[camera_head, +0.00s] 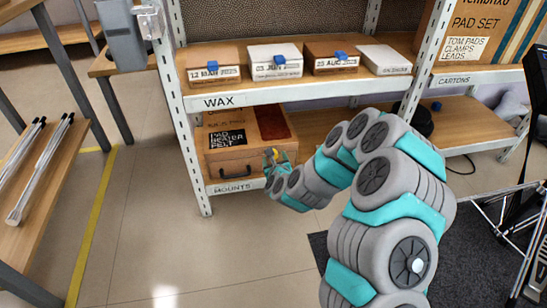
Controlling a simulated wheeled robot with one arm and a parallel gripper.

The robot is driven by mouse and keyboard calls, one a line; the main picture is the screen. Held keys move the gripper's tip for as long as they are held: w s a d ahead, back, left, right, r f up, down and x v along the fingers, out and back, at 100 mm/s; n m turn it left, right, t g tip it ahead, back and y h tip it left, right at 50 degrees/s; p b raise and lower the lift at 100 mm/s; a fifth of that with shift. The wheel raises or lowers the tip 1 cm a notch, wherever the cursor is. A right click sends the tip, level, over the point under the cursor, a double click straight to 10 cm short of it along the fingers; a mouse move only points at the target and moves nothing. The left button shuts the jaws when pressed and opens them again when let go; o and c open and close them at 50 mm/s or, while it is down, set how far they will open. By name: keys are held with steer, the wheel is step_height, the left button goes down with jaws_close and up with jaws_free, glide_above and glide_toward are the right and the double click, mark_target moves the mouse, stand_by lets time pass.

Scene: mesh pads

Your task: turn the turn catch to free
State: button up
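My gripper (274,157) is at the end of my grey and teal arm, at the right front of a wooden case (222,158) on the lower shelf. The case has a dark handle (236,172) on its front and a black label reading "PAD BEATER FELT" (227,138). A small yellow part shows at my gripper's tip; I cannot tell if it is the turn catch or part of the gripper. I cannot make out the catch or its angle; my gripper covers that part of the front. The fingers are too small to tell open from shut.
The upper shelf (226,98), marked "WAX", holds several small labelled boxes above my gripper. White shelf posts (186,130) stand left of the case and right of it (424,65). A wooden bench (35,190) is at the left. The floor (160,220) before the shelf is clear.

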steer(key=shift+x, duration=1.1)
jaws_close()
